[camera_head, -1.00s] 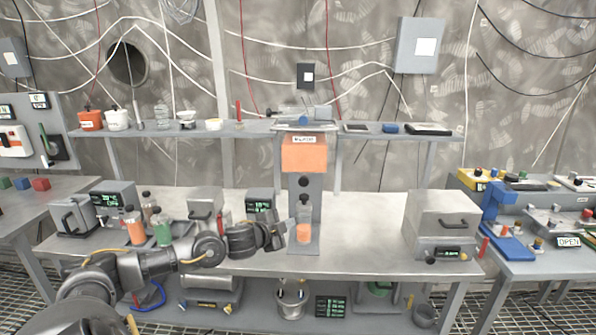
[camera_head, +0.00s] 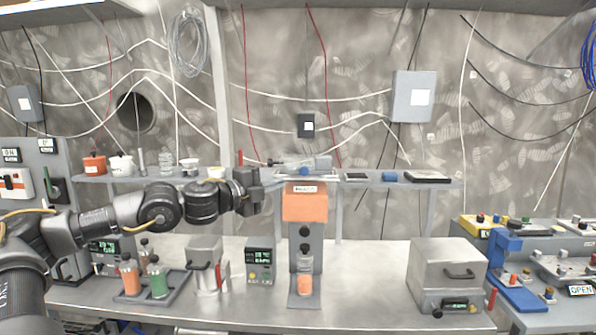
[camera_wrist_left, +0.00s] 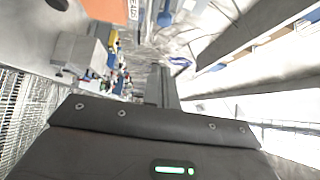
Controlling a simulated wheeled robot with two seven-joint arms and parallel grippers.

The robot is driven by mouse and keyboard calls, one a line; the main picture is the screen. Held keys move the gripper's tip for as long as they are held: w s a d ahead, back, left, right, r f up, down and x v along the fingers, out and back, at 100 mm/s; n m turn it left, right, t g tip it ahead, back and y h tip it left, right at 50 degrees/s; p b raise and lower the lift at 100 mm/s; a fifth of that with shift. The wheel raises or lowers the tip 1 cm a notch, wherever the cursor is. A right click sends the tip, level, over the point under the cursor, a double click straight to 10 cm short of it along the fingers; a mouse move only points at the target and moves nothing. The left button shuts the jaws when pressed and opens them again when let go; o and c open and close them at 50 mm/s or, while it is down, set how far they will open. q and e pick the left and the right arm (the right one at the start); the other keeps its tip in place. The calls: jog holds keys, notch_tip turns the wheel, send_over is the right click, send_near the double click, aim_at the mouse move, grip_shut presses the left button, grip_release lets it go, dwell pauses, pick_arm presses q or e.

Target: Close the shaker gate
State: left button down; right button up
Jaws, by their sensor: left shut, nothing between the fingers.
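A dispenser with an orange box (camera_head: 304,206) and a small label stands at the middle of the bench, on a grey column. I take it for the shaker; its gate is too small to make out surely. A flat grey top (camera_head: 303,180) sits above the orange box. A bottle with orange contents (camera_head: 304,284) stands at the column's foot. Part of the orange box shows at the top of the left wrist view (camera_wrist_left: 106,8). My left gripper (camera_head: 275,186) is shut and empty, just left of the box's top; contact cannot be told. My right gripper is out of view.
A shelf (camera_head: 390,184) with small items runs behind. Left on the bench are a bottle rack (camera_head: 150,290), a grey canister (camera_head: 205,252) and a display unit (camera_head: 260,263). A grey case (camera_head: 446,268) stands right. The bench between dispenser and case is clear.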

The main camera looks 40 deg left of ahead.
pick_arm(q)
jog(key=p, duration=0.6)
send_near(308, 172)
jog(key=w+d, duration=0.3)
jog(key=w+a, duration=0.1)
jog(key=w+a+p, duration=0.1)
jog(key=shift+w+a+r+p, duration=0.2)
jog(key=shift+w+p, duration=0.1)
jog(key=shift+w, duration=0.1)
jog(key=shift+w+f, duration=0.1)
